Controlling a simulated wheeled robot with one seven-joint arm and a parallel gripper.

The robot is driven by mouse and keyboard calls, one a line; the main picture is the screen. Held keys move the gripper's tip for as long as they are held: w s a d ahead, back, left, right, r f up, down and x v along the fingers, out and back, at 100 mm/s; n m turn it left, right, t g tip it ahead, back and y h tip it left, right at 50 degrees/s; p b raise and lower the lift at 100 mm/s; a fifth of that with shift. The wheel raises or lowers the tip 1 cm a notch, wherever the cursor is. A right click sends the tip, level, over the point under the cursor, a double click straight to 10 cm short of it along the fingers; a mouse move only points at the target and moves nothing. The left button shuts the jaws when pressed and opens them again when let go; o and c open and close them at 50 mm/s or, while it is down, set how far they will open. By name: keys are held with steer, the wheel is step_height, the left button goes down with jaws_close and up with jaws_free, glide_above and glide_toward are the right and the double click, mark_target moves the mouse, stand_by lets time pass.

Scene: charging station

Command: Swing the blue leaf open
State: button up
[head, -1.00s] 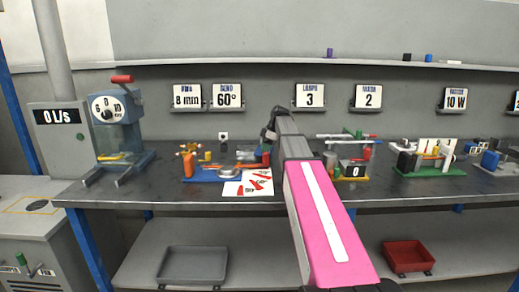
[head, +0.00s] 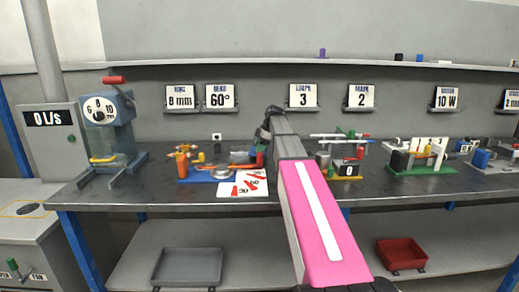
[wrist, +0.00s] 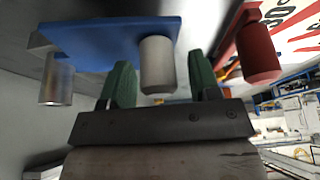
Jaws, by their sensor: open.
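In the wrist view, a flat blue plate (wrist: 110,40), which looks like the blue leaf, fills the upper left. A pale grey cylindrical knob (wrist: 157,65) projects from it. My gripper (wrist: 161,74) is open, with one green finger on each side of the knob. I cannot tell whether either finger touches it. A metal cylinder (wrist: 56,80) sits at the plate's left end.
A red post (wrist: 259,54) stands right of the right finger in the wrist view. A gauge press (head: 110,125) stands left; another fixture with a green base (head: 425,170) stands right. The bench front is mostly clear.

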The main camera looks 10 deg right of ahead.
steer(key=v, duration=1)
steer(key=shift+r, duration=0.3)
